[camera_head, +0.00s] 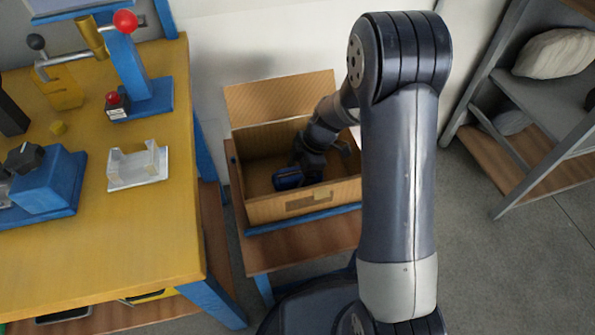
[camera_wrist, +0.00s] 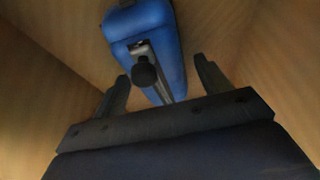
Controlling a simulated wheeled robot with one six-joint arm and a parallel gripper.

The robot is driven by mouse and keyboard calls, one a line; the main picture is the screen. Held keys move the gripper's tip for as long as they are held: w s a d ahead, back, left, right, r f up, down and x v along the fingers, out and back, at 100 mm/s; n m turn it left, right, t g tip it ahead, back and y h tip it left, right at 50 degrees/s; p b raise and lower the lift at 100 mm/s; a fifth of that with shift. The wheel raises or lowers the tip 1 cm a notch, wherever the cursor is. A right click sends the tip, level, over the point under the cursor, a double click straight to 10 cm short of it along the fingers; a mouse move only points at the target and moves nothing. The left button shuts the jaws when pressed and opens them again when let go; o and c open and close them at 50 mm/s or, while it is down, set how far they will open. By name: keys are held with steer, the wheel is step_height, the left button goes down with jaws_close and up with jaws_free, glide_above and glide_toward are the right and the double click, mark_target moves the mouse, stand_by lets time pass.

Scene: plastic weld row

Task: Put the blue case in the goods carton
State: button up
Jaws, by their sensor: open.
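The blue case (camera_head: 287,178) lies inside the open goods carton (camera_head: 308,205), toward its left side. In the wrist view the blue case (camera_wrist: 150,45) shows a grey strip with a dark round knob, just beyond the fingertips. My gripper (camera_wrist: 162,75) is open, its two fingers apart with the case ahead of and partly between them. In the head view my arm reaches down into the carton, and my wrist hides part of the case and the carton floor. I cannot tell whether the fingers touch the case.
The carton stands on a low wooden stand (camera_head: 290,247) with its back flap (camera_head: 280,97) raised. A yellow workbench (camera_head: 100,240) with blue fixtures and a white bracket (camera_head: 138,167) is at the left. A grey shelf (camera_head: 540,110) stands at the right.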

steer(key=p+v, duration=0.3)
steer(key=v, duration=0.9)
steer(key=shift+r, duration=0.1)
stand_by(0.7)
